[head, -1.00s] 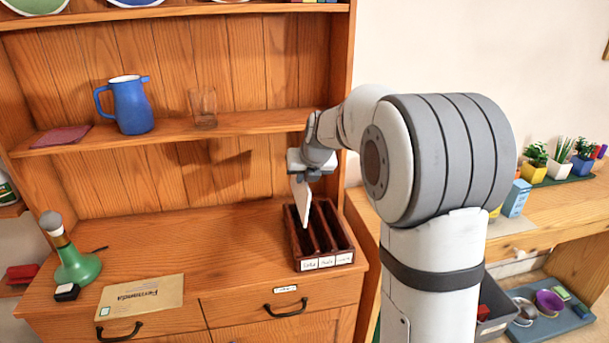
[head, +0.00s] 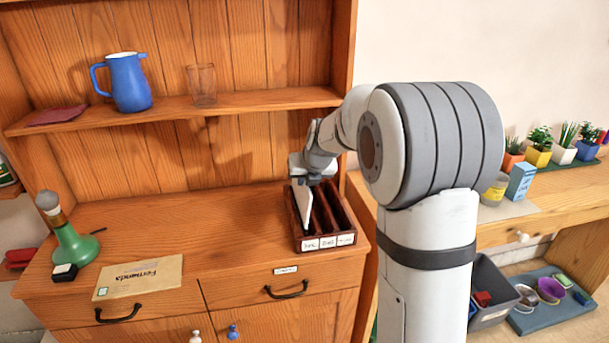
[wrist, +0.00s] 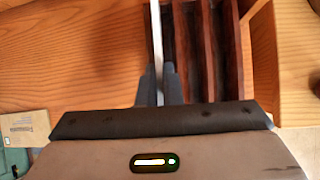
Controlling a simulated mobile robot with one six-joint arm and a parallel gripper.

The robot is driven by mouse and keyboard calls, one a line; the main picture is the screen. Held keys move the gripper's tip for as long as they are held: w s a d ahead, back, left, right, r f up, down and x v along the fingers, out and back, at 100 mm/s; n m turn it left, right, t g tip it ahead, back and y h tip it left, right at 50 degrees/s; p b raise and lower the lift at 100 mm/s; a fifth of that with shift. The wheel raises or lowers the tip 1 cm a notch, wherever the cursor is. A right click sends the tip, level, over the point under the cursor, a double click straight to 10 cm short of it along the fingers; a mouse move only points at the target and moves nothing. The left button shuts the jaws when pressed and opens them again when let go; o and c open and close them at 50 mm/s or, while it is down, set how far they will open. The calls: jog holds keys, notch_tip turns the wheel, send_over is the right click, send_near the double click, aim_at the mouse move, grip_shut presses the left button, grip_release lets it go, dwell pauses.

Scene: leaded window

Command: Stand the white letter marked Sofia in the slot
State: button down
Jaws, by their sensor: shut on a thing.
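A white letter (head: 303,203) is held on edge, nearly upright, in my gripper (head: 312,178). It also shows edge-on in the wrist view (wrist: 157,50), between the two dark fingers (wrist: 158,88). My gripper is shut on it, above the dark red slotted rack (head: 345,240). The letter's lower part is at the leftmost slot of the rack; how deep it reaches is hard to tell. The rack has three slots with small white labels on its front, too small to read surely. No name shows on the letter.
A tan envelope marked Fernanda (head: 140,279) lies on the cabinet top left of the rack. A green bottle-like object (head: 76,246) stands at the far left. A blue jug (head: 130,83) and a glass (head: 202,86) stand on the shelf above. The counter between is clear.

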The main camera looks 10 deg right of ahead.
jog(key=shift+f+b, duration=0.9)
jog(key=shift+f, duration=1.55)
jog(key=c, duration=1.5)
grip_release()
jog(key=v, duration=0.7)
jog(key=shift+s+d+r+p, duration=0.1)
jog(key=shift+s+r+p, duration=0.15)
jog(key=shift+r+p, duration=0.05)
